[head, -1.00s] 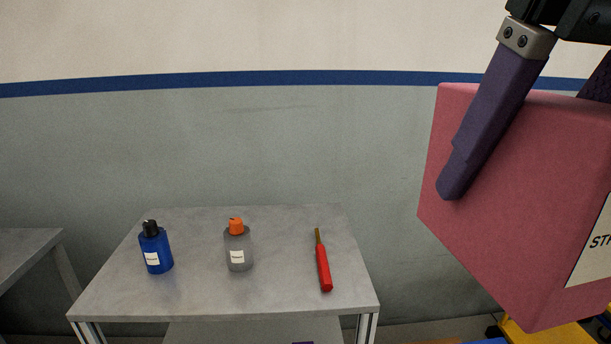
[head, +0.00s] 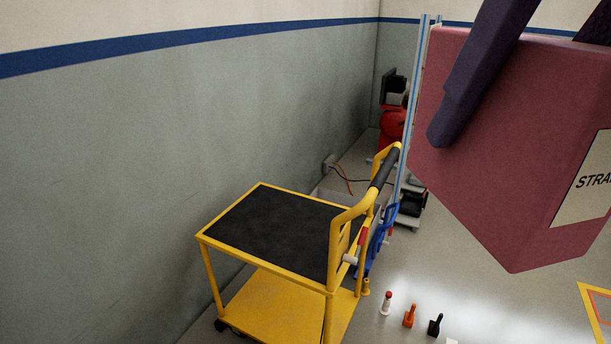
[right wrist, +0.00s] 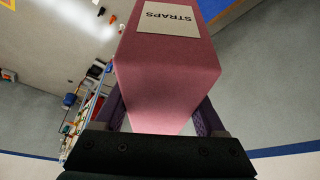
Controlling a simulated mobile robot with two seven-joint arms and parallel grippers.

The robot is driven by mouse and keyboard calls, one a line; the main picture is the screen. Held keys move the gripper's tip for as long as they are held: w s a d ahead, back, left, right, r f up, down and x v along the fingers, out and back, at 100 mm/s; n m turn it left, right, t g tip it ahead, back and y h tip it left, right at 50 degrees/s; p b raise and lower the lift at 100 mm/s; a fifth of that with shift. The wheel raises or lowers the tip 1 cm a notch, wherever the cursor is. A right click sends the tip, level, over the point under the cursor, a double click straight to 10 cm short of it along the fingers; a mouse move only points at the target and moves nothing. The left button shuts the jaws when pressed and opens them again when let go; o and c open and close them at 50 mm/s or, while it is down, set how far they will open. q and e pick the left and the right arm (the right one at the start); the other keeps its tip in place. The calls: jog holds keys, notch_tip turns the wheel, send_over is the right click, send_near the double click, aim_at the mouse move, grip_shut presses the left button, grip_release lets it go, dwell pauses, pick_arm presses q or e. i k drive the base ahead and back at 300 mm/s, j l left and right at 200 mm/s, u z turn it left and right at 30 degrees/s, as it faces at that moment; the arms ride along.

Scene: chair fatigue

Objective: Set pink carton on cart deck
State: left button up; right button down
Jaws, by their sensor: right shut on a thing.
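The pink carton (head: 510,150) hangs large at the right of the head view, with a pale label reading "STRA…". My right gripper (head: 520,75) is shut on it, a dark purple finger lying along its near left face. In the right wrist view the carton (right wrist: 165,75) sits between the two fingers of the gripper (right wrist: 165,112), with its "STRAPS" label showing. The yellow cart stands lower middle, its black upper deck (head: 280,232) bare. The carton is in the air, to the right of the cart in the picture. My left gripper is not in view.
The cart's yellow push handle (head: 352,205) rises at the deck's right end. A wall (head: 150,170) runs along the left behind the cart. Small bottles and tools, including an orange one (head: 409,316), stand on the floor to its right. Red equipment (head: 391,127) stands in the far corner.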

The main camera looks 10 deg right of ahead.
aim_at(294, 209)
jog(key=i+j+z, duration=0.15)
jog(key=i, duration=2.4)
